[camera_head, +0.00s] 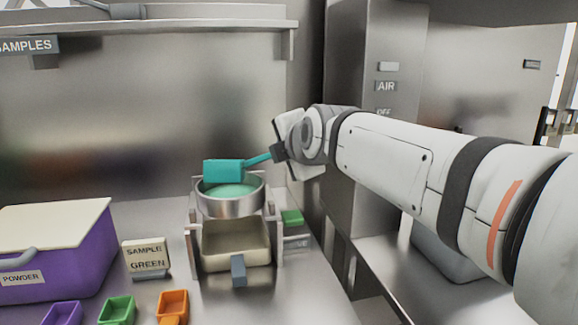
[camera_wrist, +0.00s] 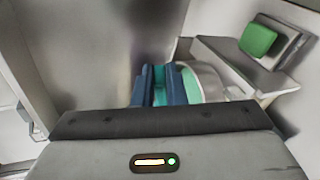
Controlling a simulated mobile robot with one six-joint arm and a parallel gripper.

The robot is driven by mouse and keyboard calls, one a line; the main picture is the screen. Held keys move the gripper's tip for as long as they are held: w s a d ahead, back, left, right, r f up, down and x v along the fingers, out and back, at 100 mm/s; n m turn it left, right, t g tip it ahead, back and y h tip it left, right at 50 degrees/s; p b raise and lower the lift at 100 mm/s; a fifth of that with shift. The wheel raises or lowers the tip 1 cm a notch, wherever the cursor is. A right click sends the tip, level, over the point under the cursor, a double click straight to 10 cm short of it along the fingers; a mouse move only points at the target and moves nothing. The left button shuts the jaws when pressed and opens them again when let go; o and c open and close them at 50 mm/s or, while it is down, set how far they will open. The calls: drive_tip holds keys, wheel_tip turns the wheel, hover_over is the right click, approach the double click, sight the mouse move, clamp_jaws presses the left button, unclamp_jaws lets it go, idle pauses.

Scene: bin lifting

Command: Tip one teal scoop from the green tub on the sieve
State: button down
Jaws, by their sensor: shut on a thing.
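My gripper (camera_head: 278,152) is shut on the handle of the teal scoop (camera_head: 223,171). The scoop's box-shaped head is over the sieve (camera_head: 231,207), a round metal ring on a stand. The scoop's opening is not clear, so I cannot tell what is in it. A green-teal surface shows inside the ring. In the wrist view, the blue fingers (camera_wrist: 158,88) close around the teal handle, with the sieve's rim (camera_wrist: 207,82) just right of them. A small green tub (camera_head: 117,309) stands at the front left.
A cream tray (camera_head: 237,262) sits under the sieve. A purple powder bin (camera_head: 75,265) with a cream lid is at left, beside a "SAMPLE GREEN" sign (camera_head: 146,257). Orange (camera_head: 172,305) and purple (camera_head: 63,314) tubs flank the green one. A green button (camera_head: 291,217) is right of the sieve.

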drive_tip(key=shift+s+f+n+t+y+b, duration=0.25)
drive_tip(key=shift+t+b, duration=0.45)
drive_tip(key=shift+b, duration=1.5)
drive_tip(key=shift+s+f+n+t+y+b, duration=0.15)
drive_tip(key=shift+f+t+b, duration=0.4)
drive_tip(key=shift+b, duration=1.65)
drive_tip(key=shift+r+t, duration=0.25)
drive_tip(key=shift+r, duration=0.25)
